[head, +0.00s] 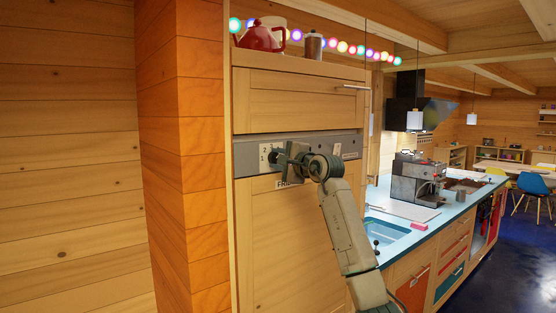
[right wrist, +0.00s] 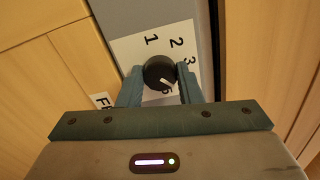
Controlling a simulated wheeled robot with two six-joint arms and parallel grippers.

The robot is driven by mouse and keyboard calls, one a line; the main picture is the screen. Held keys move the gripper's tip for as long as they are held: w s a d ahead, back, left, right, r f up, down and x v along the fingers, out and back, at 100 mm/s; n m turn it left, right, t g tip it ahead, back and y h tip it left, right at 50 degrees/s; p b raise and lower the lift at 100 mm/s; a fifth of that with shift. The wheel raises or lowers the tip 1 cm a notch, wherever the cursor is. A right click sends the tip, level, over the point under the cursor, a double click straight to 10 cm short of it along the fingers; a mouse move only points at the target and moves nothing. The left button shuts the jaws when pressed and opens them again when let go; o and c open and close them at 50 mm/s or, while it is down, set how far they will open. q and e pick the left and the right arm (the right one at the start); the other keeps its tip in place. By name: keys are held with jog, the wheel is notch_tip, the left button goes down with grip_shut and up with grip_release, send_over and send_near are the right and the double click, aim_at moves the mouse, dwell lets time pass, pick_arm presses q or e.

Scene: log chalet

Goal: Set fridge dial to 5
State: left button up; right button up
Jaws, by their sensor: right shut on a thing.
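The fridge dial (right wrist: 158,72) is a round black knob on a white number card (right wrist: 128,48), set in a grey strip (head: 248,150) above the wooden fridge door (head: 285,245). In the right wrist view the figures 1, 2 and 3 show around it. The dial's white mark points down and slightly right, beside a partly hidden figure that looks like 5. My right gripper (head: 277,157) is shut on the dial, one finger on each side of it, also in the right wrist view (right wrist: 160,80). My left gripper is out of view.
A wooden drawer front (head: 295,103) is above the strip, with a red teapot (head: 262,37) and a metal canister (head: 313,45) on top. To the right, a blue counter (head: 440,217) holds a coffee machine (head: 415,180) and a sink (head: 383,231).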

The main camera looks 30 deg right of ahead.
jog(key=m, duration=0.4)
jog(key=shift+m, duration=2.1)
jog(key=o, duration=1)
